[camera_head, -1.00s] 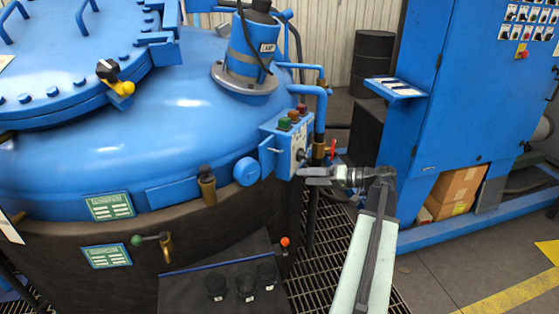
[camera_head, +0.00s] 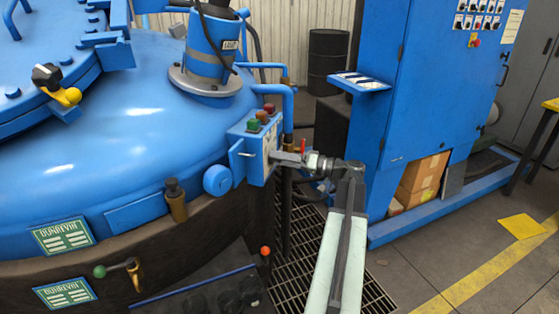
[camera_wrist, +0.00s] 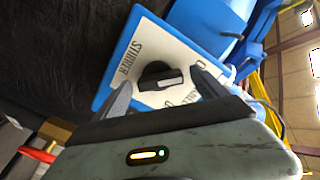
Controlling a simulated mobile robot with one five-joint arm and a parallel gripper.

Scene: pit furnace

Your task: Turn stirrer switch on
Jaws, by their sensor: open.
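The stirrer switch is a black rotary knob (camera_wrist: 160,77) on a white plate marked STIRRER (camera_wrist: 125,62), seen close in the wrist view. The plate is on the face of a blue control box (camera_head: 252,150) at the side of the furnace. My gripper (camera_head: 275,157) is at that face. In the wrist view my gripper (camera_wrist: 165,92) is open, with one finger on each side of the knob. I cannot tell whether the fingers touch it. In the head view the knob is hidden behind my gripper.
Green and red buttons (camera_head: 268,108) sit on top of the box. A red-handled valve (camera_head: 303,146) and blue pipe stand close beside my gripper. A tall blue cabinet (camera_head: 420,90) with a small shelf is at the right. Floor grating (camera_head: 310,250) lies below.

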